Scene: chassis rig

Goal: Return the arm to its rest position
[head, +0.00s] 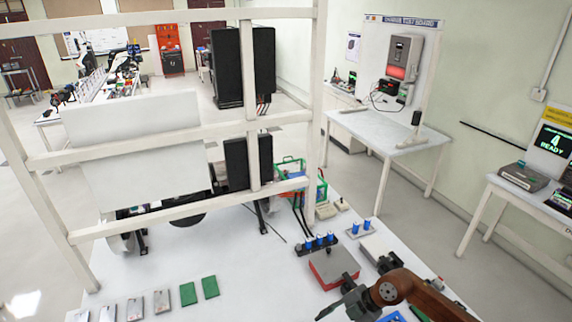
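One brown-orange arm of mine comes in from the bottom right, bent over the front of the white table (250,285). I take it as my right arm. Its dark gripper (338,298) is at the bottom edge, just in front of a red and grey box (333,268). The gripper is small and partly cut off by the picture edge, so its fingers and any contents are unclear. My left arm and gripper do not show.
A white frame (160,213) with black units (248,160) stands over the table. A black holder with several blue cylinders (318,243), two more blue cylinders (362,226), green boards (188,294) and grey plates (135,308) lie around. The table's front middle is clear.

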